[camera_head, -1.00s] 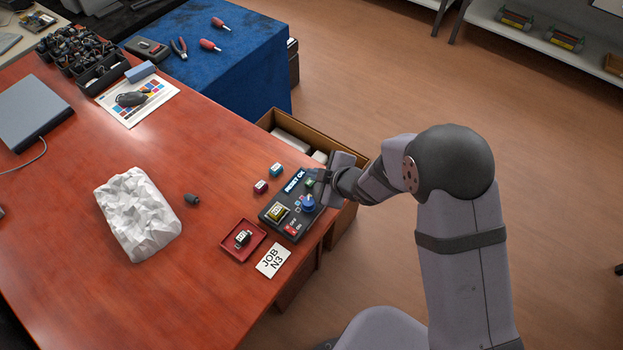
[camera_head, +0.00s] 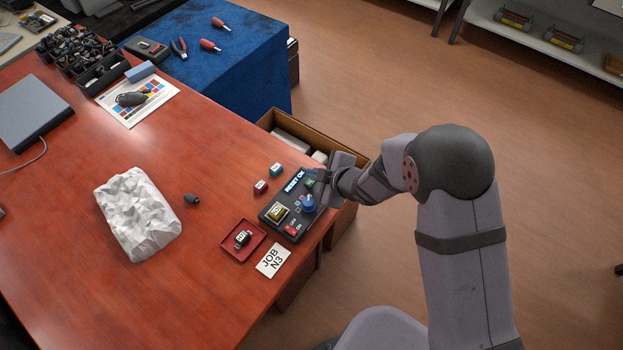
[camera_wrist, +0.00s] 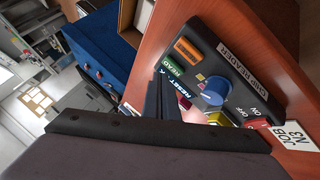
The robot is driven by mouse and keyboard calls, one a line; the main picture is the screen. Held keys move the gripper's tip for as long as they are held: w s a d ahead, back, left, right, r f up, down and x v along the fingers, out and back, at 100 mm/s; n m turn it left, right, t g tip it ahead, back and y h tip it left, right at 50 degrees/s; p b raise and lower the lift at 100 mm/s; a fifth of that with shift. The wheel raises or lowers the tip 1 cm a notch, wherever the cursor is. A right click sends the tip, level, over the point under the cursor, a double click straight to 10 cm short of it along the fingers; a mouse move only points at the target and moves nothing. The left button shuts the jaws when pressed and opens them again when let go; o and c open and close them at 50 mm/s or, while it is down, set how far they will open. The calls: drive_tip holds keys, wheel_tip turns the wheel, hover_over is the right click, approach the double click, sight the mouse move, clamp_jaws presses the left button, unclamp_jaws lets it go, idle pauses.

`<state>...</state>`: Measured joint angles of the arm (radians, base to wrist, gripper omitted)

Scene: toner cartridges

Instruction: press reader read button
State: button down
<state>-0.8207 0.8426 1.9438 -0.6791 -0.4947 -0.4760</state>
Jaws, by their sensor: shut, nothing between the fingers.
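The dark chip reader (camera_head: 273,217) lies at the table's right edge, and its lit display (camera_head: 294,181) reads "RESET OK". The green READ button (camera_wrist: 173,66) shows in the wrist view beside an orange panel (camera_wrist: 188,50); a bit of green (camera_head: 310,182) shows in the head view. The reader's blue knob (camera_head: 308,202) is beside it. My gripper (camera_head: 319,176) is shut and empty at the reader's far right end. In the wrist view its dark fingers (camera_wrist: 160,90) point close to the READ button; I cannot tell whether they touch it.
A yellow-labelled chip (camera_head: 277,213) sits on the reader, near a red switch (camera_head: 291,230). Small red (camera_head: 261,187) and teal (camera_head: 276,169) blocks stand just left. A red tray (camera_head: 228,250) and job card (camera_head: 273,260) lie in front. An open box (camera_head: 267,121) is beyond the edge.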

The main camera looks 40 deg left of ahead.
sight(314, 185)
drive_tip(key=shift+f, duration=0.1)
idle(0.3)
drive_tip(key=shift+f+b, duration=0.35)
drive_tip(key=shift+b, duration=0.05)
drive_tip(key=shift+f+b, duration=0.4)
idle(1.0)
drive_tip(key=shift+r+p, duration=0.7)
drive_tip(key=shift+r, duration=0.15)
wheel_tip(314, 185, up, 5)
drive_tip(key=p, duration=0.4)
idle(1.0)
